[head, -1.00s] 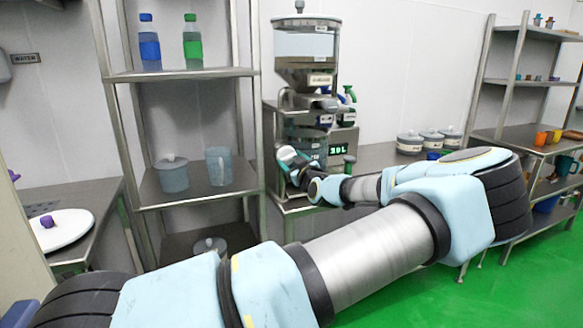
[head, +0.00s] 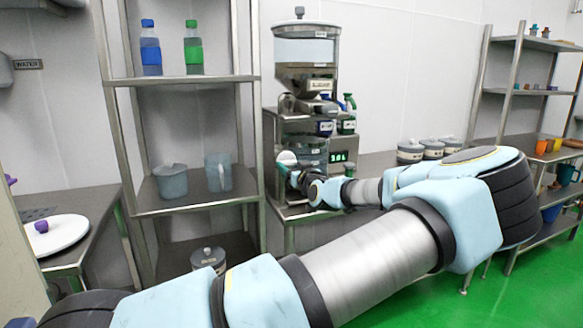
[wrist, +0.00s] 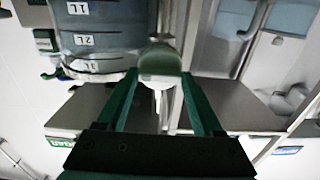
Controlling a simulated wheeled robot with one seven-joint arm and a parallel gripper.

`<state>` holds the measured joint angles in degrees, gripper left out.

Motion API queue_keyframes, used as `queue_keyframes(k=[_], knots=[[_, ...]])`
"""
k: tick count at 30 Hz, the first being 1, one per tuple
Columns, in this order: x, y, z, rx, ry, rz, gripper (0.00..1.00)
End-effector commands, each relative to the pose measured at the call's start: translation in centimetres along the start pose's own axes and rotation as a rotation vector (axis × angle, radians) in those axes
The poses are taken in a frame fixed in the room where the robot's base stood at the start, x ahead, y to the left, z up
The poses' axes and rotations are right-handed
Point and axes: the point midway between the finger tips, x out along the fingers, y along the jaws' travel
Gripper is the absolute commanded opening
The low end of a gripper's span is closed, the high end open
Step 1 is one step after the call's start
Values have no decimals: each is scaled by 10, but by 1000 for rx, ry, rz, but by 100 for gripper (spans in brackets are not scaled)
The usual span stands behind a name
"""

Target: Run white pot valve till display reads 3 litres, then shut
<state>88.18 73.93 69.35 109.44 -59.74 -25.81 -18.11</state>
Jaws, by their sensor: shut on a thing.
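The dispenser (head: 306,75) has a clear-sided hopper over a metal funnel and stands on the bench at the centre back. Its green display (head: 338,156) appears to read 3.0L, though the digits are small. A grey see-through measuring vessel (head: 308,150) sits under the spout; its litre marks show inverted in the wrist view (wrist: 92,40). My gripper (head: 287,165) is at the dispenser's left front. In the wrist view its green fingers (wrist: 158,82) are shut on a pale, rounded valve handle (wrist: 160,60). The outlet itself is hidden.
A metal rack at left holds a blue bottle (head: 150,50), a green bottle (head: 193,50), a lidded pot (head: 171,182) and a clear jug (head: 218,172). Several lidded pots (head: 410,151) stand on the bench right of the dispenser. My arm spans the foreground.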

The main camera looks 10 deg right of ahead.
Motion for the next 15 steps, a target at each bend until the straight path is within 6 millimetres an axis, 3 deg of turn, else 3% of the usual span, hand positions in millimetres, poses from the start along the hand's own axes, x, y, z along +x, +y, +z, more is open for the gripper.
queue_keyframes(k=[3, 4, 11, 15], knots=[[0, 0, 1, 4, -2, 0, 12], [0, 0, 1, 4, -1, 0, 71], [0, 0, 0, 2, -1, 0, 97], [0, 0, 0, 1, 0, 0, 98]])
